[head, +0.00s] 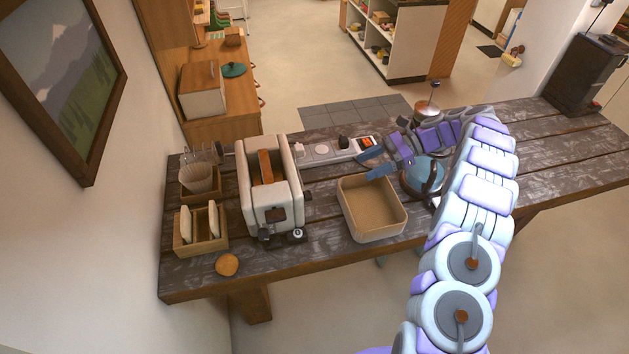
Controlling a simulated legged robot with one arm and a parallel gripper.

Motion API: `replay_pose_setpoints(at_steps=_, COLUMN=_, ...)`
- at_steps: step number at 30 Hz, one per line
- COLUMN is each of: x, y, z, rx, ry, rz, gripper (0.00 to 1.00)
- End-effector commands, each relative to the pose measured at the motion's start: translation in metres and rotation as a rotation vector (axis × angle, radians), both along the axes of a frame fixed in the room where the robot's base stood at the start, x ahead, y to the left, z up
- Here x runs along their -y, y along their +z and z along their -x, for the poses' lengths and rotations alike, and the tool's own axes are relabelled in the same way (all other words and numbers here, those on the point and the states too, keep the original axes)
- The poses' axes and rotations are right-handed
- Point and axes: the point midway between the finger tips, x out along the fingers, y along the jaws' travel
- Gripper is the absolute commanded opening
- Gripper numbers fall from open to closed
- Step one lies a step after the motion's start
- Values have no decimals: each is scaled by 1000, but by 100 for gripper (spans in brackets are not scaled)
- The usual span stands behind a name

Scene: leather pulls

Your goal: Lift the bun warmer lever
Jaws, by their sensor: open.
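The bun warmer (252,203) is a cream, toaster-like appliance on the left half of the dark wooden table. A brown item shows in its long top slot. Its near end has a dark panel (278,214) and small dark parts low down; I cannot tell for sure which one is the lever. My gripper (371,163) is to the right of the warmer, above the table beyond the tan bin. Its blue fingers point left and are open, with nothing seen between them. It is well apart from the warmer.
A tan open bin (374,237) stands between the warmer and my arm. A wooden crate (202,245) with bread-like slices and a round bun (227,264) are left of the warmer. A power strip-like unit (323,152) lies behind. A blue round pot (424,178) sits under my arm.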

Motion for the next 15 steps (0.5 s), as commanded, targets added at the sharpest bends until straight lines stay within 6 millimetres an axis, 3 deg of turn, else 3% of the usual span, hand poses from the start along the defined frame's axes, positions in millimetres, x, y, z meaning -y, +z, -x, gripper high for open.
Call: replay_pose_setpoints(at_steps=15, x=-20, y=-9, z=2, rx=2, ry=2, rz=2, gripper=60)
